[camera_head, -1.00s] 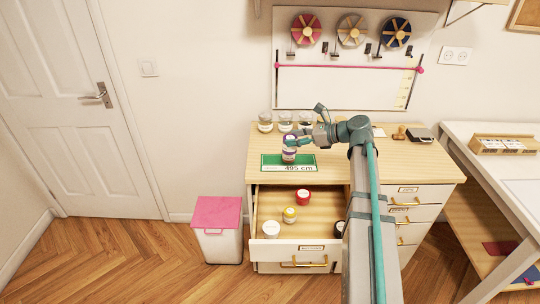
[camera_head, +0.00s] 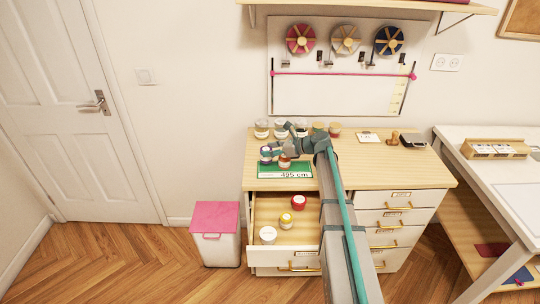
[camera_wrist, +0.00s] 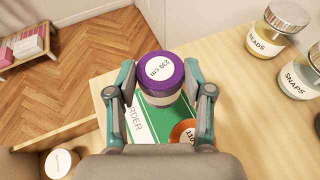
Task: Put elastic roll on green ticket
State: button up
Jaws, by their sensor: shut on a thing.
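My gripper (camera_wrist: 161,95) is shut on a roll with a purple top (camera_wrist: 160,72) labelled 230 cm. In the head view this roll (camera_head: 265,154) is at the left end of the green ticket (camera_head: 285,174). The ticket reads 495 cm and lies on the dresser top. In the wrist view the ticket (camera_wrist: 150,127) shows below the held roll. I cannot tell whether the roll touches it. Another roll with an orange-brown top (camera_wrist: 185,132) stands on the ticket, close to my right finger; it also shows in the head view (camera_head: 284,161).
Several glass jars (camera_head: 262,129) stand along the back of the dresser (camera_head: 400,172). The open drawer (camera_head: 285,257) below holds a red roll (camera_head: 298,202), a yellow roll (camera_head: 285,219) and a white-topped roll (camera_head: 268,235). A pink-lidded bin (camera_head: 215,217) stands at left.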

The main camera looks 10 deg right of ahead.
jog(key=shift+w+f+p, duration=0.2)
jog(key=shift+f+p, duration=0.55)
jog(key=shift+f, duration=1)
jog(key=o, duration=1.1)
jog(key=shift+f, duration=0.1)
jog(key=b+v, duration=0.3)
jog(key=v, duration=0.9)
